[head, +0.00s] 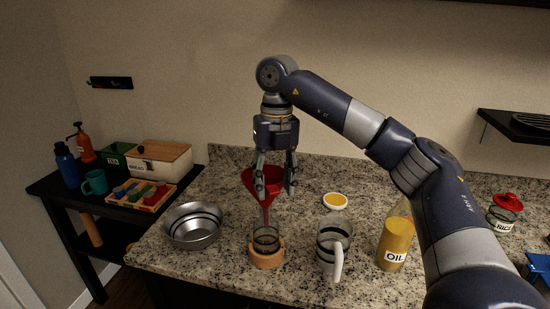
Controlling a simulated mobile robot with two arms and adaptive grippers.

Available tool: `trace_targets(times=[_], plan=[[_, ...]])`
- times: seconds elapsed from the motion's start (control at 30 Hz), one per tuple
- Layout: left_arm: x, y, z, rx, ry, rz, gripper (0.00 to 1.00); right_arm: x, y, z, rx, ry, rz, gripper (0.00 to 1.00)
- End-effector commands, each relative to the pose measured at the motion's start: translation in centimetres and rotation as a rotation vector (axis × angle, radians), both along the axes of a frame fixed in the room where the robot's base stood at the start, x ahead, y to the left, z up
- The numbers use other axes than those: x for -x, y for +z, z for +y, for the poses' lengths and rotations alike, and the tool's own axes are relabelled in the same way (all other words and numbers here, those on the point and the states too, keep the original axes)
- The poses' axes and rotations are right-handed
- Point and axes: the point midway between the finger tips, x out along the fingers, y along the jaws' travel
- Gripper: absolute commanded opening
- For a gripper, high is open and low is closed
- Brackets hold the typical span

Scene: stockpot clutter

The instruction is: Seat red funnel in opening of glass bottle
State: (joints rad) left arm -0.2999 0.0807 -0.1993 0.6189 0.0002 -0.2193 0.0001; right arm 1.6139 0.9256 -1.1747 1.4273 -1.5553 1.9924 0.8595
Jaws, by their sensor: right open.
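The red funnel (254,181) stands upright, wide end up, near the middle of the head view. Its spout points down to the glass bottle (267,238), a clear vessel with a tan band low around it. The spout's lower end meets the bottle's top in the picture; how deep it sits I cannot tell. My right gripper (276,190) points down at the funnel with its fingers apart. One finger is in front of the funnel, the other at its right side. The fingers hide part of the funnel. My left gripper is out of view.
A metal bowl (193,226) stands left of the bottle, and a striped mug (333,246) stands to its right. Further right is an oil bottle (395,244). A small yellow-filled dish (335,201) lies behind the mug. The granite counter (215,265) is clear in front of the bowl.

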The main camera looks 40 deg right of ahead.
Motion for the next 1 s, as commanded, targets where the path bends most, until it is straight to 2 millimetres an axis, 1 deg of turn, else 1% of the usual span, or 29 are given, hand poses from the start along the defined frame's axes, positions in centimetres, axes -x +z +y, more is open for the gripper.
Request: trace_targets(times=[0.03,0.2,0.4,0.6,0.8,1.0], plan=[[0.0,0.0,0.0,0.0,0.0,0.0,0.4,-0.1,1.0,0.0,-0.001,0.0,-0.005,0.45],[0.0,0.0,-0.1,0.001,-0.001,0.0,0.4,-0.1,3.4,-0.2,0.001,0.0,-0.006,0.45],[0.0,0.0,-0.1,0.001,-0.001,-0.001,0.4,-0.2,6.0,-0.3,0.001,0.0,-0.004,0.45],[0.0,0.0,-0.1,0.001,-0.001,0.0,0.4,-0.2,8.1,-0.3,0.001,0.001,-0.003,0.45],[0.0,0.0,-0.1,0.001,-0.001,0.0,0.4,-0.2,9.2,-0.4,0.0,0.0,-0.001,0.45],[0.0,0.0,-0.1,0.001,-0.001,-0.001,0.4,-0.2,9.4,-0.5,-0.001,0.001,0.0,0.45]])
